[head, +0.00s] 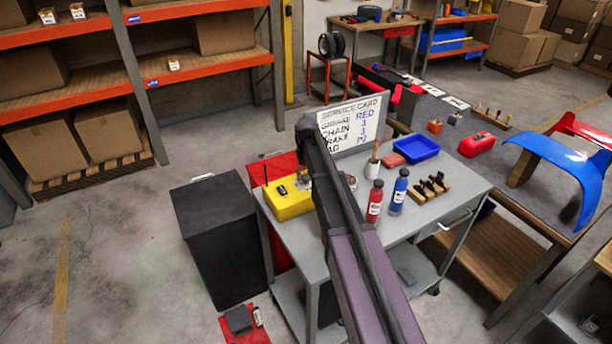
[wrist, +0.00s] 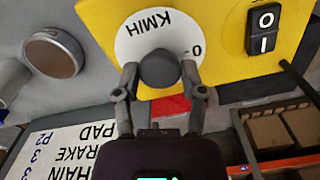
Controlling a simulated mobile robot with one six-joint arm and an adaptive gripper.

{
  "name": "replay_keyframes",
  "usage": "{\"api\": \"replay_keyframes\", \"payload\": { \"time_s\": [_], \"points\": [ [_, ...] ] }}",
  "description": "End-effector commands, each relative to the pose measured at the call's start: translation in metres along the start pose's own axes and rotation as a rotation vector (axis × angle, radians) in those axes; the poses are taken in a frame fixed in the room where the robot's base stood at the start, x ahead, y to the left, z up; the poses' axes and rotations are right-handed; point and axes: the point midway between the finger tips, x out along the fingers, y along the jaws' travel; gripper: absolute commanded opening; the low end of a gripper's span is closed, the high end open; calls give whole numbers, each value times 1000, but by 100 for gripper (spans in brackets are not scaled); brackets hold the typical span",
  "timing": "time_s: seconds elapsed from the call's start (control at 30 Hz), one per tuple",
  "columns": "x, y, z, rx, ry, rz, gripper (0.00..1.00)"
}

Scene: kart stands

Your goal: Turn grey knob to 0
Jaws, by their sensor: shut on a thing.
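The grey knob (wrist: 160,69) sits on a white dial marked "KM/H" (wrist: 160,30), with a "0" at the dial's edge, in the wrist view. The dial is on the yellow box (wrist: 218,40), which also shows on the grey cart in the head view (head: 290,203). My gripper (wrist: 160,76) is shut on the grey knob, with one finger on each side of it. The knob's pointer mark cannot be made out. In the head view my arm hides the gripper's fingers and the knob.
A black rocker switch (wrist: 263,28) is on the yellow box beside the dial. The service card (head: 352,122) stands behind on the cart. A red bottle (head: 375,202), a blue bottle (head: 399,191) and a blue tray (head: 415,149) stand to the right of my arm.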

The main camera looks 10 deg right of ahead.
Motion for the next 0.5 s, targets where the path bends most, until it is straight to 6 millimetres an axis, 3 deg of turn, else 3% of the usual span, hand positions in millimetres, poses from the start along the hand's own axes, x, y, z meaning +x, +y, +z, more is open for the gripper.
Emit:
{"api": "replay_keyframes", "payload": {
  "time_s": [0.5],
  "points": [
    [0,0,3,-262,-6,-1,6]
  ]
}}
